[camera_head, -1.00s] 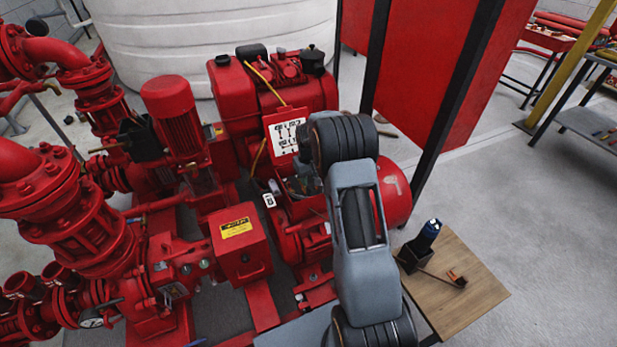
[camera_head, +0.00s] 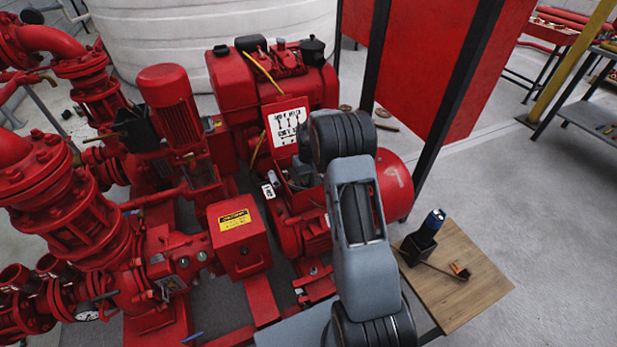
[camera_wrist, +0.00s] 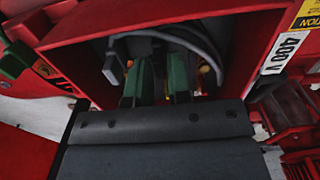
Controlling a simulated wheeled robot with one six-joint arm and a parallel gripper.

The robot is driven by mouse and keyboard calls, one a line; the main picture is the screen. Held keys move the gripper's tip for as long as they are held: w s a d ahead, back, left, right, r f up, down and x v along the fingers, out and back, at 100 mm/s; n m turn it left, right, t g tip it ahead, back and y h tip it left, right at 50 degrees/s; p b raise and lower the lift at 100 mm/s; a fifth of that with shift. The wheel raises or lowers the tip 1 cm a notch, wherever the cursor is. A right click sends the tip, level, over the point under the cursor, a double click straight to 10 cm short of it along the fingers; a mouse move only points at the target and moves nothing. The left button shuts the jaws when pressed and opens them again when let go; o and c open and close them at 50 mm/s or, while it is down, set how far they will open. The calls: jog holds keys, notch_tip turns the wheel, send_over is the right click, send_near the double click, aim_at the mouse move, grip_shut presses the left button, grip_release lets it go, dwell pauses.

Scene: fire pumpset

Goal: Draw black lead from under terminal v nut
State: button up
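The red terminal box (camera_wrist: 83,45) stands open in the wrist view, with a white "400 V" label on its right side. Inside, dark grey to black leads (camera_wrist: 185,38) arc across the shadowed back. Small brass-coloured terminal parts (camera_wrist: 204,70) show beside and beyond the fingers. I cannot tell which one is terminal v, and its nut is not clear. My gripper (camera_wrist: 157,68) reaches into the box opening with its two green fingers apart. A gap shows between them, with no lead clearly held. In the head view my arm hides the gripper and part of the red motor (camera_head: 304,236).
A closed red box with a yellow label (camera_head: 240,250) stands left of the motor. A white sign (camera_head: 287,128) is above it. A small wooden table (camera_head: 470,298) at right carries a dark holder with a blue-topped tool (camera_head: 433,222).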

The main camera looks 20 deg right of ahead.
grip_shut()
jog(key=shift+s, duration=1.15)
jog(key=shift+s, duration=0.15)
jog(key=shift+r, duration=0.1)
notch_tip(320, 180, up, 10)
jog(key=p, duration=0.7)
dwell(0.5)
